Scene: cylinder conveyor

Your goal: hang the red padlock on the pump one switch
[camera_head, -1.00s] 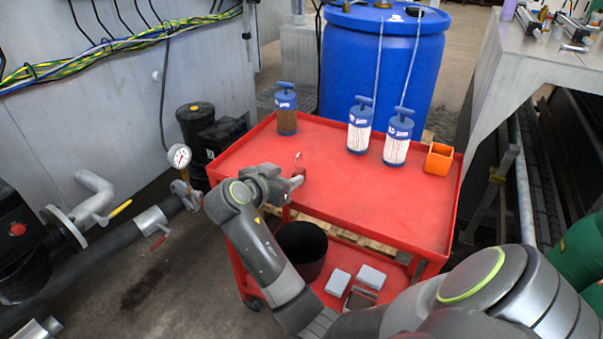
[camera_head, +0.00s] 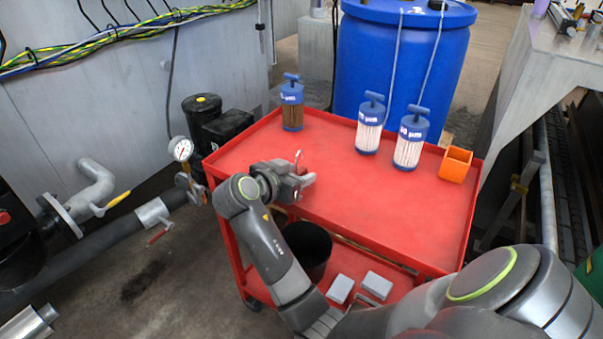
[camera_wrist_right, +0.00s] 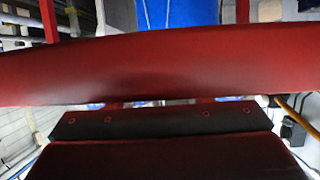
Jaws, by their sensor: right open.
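My right gripper (camera_head: 302,182) is open, low over the left front part of the red cart's top (camera_head: 355,200). A thin, pale shackle-like loop with a trace of red, likely the red padlock (camera_head: 298,158), stands up right at its fingers. The fingers hide most of its body, and I cannot tell whether they touch it. The right wrist view is filled by a broad red surface (camera_wrist_right: 160,65) very close to the camera; I cannot tell what it is. I cannot pick out the pump one switch. My left gripper is not in view.
A brown-filled filter cylinder (camera_head: 292,105) stands behind my gripper. Two white-filled cylinders (camera_head: 369,125) (camera_head: 410,140) and an orange box (camera_head: 455,165) stand to the right. A blue drum (camera_head: 400,65) is behind the cart. Pipes and a gauge (camera_head: 181,149) are left. The cart's front middle is clear.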

